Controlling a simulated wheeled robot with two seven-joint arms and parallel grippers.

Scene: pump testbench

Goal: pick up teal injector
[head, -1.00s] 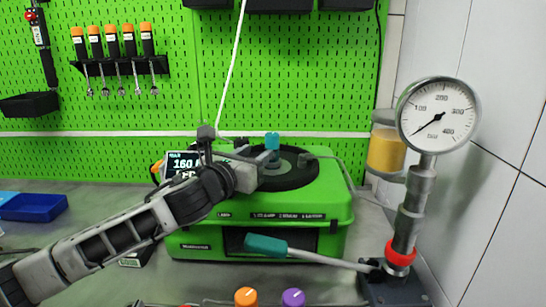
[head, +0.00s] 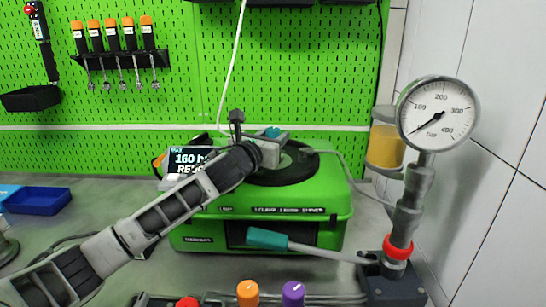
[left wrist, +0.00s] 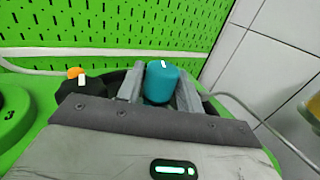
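The teal injector (head: 272,131) stands upright on the black round top of the green testbench. In the head view only its top shows above my left gripper (head: 272,148), which hides the rest. In the left wrist view the teal injector (left wrist: 161,84) is a short teal cylinder with a pale mark on top. The fingers of my left gripper (left wrist: 160,92) lie on either side of it, apart, and look open around it. Whether either finger touches it is hard to tell. My right gripper is not in view.
The green testbench (head: 320,195) carries a display (head: 190,160) at its left. A pump lever with a teal handle (head: 267,239) crosses its front. A pressure gauge (head: 437,113) stands at right. Orange (head: 248,293) and purple (head: 293,293) knobs are in front. A blue tray (head: 38,201) lies at left.

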